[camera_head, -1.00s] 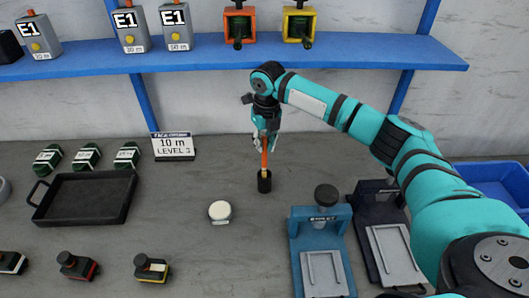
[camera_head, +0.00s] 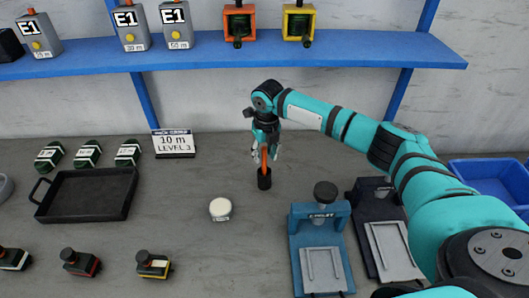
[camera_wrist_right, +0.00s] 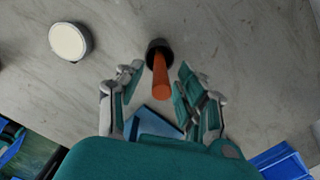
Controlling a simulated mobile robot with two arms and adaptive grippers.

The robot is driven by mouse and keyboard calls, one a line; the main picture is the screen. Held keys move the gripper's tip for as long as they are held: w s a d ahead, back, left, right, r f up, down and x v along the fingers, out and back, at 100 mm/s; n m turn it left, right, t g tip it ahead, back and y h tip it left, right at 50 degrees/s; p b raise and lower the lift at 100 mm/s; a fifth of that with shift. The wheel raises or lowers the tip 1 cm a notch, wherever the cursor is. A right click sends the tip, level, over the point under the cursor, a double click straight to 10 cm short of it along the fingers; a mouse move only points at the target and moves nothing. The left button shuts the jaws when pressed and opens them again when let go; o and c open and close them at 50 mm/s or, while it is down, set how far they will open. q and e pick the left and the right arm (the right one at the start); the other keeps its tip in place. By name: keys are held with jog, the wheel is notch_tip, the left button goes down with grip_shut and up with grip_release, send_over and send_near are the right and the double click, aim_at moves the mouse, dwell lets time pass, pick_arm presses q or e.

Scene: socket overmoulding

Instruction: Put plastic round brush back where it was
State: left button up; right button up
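My right gripper (camera_head: 266,148) is directly above the cup, around the upper handle. In the wrist view its two fingers (camera_wrist_right: 160,82) are spread, with a gap on each side of the handle. My left gripper is not in view.
A white round container (camera_head: 220,209) stands left of the cup. A blue press-like fixture (camera_head: 320,240) and a dark one (camera_head: 385,235) stand to the right. A black tray (camera_head: 88,194) lies left. A blue shelf (camera_head: 230,52) runs behind; a blue bin (camera_head: 490,178) is far right.

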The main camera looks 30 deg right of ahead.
jog(key=shift+r, duration=0.1)
jog(key=r, duration=0.2)
jog(key=r+b, duration=0.1)
jog(key=r, duration=0.4)
jog(key=shift+s+r, duration=0.3)
